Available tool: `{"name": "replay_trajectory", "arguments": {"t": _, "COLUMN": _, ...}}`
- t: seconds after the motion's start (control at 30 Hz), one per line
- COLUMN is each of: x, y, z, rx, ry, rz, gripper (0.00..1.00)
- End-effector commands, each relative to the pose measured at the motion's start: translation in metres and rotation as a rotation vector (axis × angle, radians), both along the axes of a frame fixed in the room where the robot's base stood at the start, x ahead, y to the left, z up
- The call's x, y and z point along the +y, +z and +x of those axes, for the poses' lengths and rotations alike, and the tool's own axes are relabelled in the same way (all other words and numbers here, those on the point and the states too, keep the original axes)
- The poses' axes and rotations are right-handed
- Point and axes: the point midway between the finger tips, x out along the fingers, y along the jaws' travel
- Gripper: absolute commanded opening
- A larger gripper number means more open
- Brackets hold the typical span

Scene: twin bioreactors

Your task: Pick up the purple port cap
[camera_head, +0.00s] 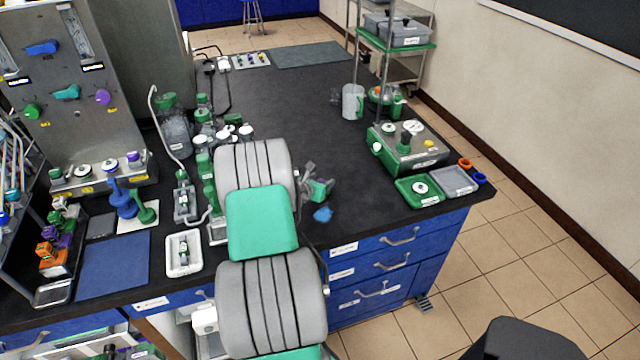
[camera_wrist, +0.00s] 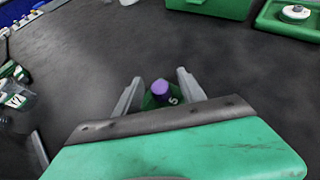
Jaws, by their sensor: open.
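The purple port cap (camera_wrist: 161,86) is a small purple cylinder in the wrist view, with a dark green part (camera_wrist: 153,100) around its base. It appears between the two grey fingers of my open gripper (camera_wrist: 160,77), with space on both sides. I cannot tell how far below the fingertips it is. My gripper also shows in the head view (camera_head: 314,184), low over the black bench right of my arm. I cannot make out the cap there, and my gripper and arm may hide it.
A blue patch (camera_head: 323,214) lies on the bench in front of my gripper. A green-and-grey device (camera_head: 409,148) and green tray (camera_head: 418,191) stand to the right, near a clear jug (camera_head: 353,102). Bottles (camera_head: 203,142) crowd the bench left of my arm. The back middle is clear.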

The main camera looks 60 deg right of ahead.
Motion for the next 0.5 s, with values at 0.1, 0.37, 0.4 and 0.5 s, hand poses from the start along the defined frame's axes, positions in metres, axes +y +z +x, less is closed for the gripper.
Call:
{"name": "replay_trajectory", "arguments": {"t": 0.1, "x": 0.0004, "y": 0.0001, "z": 0.0003, "rx": 0.000, "ry": 0.001, "rz": 0.000, "gripper": 0.46}}
{"name": "replay_trajectory", "arguments": {"t": 0.37, "x": 0.0008, "y": 0.0001, "z": 0.0003, "rx": -0.001, "ry": 0.000, "rz": 0.001, "gripper": 0.25}}
{"name": "replay_trajectory", "arguments": {"t": 0.4, "x": 0.0009, "y": -0.0001, "z": 0.0002, "rx": -0.001, "ry": 0.000, "rz": 0.001, "gripper": 0.21}}
{"name": "replay_trajectory", "arguments": {"t": 0.5, "x": 0.0011, "y": -0.0006, "z": 0.0002, "rx": 0.000, "ry": 0.001, "rz": 0.002, "gripper": 0.13}}
